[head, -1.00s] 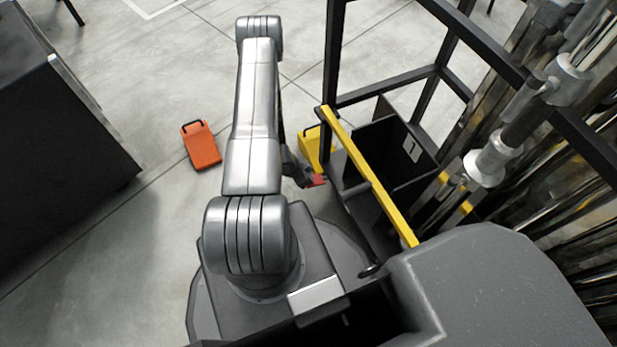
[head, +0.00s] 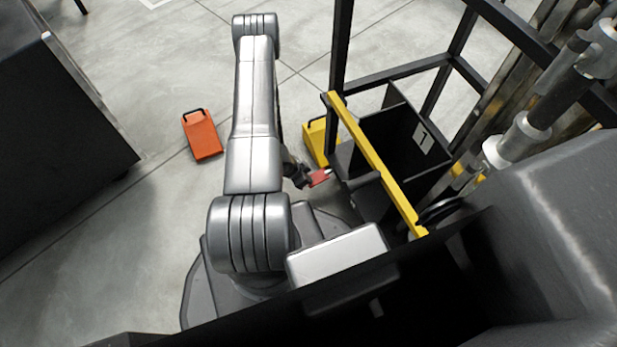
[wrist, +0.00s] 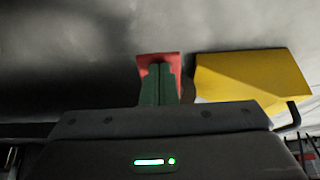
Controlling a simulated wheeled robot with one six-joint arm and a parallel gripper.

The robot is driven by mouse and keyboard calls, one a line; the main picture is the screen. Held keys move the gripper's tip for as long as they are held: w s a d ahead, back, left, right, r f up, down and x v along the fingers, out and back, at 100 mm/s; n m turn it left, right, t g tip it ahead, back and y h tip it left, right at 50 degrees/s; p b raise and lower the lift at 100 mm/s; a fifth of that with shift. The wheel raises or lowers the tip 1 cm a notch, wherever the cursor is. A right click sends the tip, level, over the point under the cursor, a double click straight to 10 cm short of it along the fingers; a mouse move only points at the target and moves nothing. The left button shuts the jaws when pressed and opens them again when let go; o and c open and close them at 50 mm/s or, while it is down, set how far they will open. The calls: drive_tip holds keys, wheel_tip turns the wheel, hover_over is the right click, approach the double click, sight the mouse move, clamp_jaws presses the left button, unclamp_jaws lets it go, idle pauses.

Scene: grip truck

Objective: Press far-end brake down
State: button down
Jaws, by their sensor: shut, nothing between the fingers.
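A small red pedal-like piece (head: 320,178), which I take as the brake, shows low beside the near left corner of the black truck frame (head: 340,60). My gripper (head: 306,180) is at it, mostly hidden behind my arm in the head view. In the wrist view my gripper's green fingers (wrist: 160,84) are shut together with nothing between them. They overlap the red piece (wrist: 144,62), which shows around their tips. I cannot tell whether they touch it or whether it is pressed down. A dark rounded part shows just right of the fingers.
A yellow wedge with a handle (head: 316,140) lies close by the truck corner; it fills the right of the wrist view (wrist: 245,78). An orange wedge (head: 202,135) lies on open floor at left. A dark cabinet (head: 55,150) stands far left. A yellow bar (head: 375,160) edges the truck.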

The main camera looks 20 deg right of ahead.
drive_tip(key=shift+f+b, duration=0.45)
drive_tip(key=shift+f, duration=0.3)
drive_tip(key=shift+f, duration=0.1)
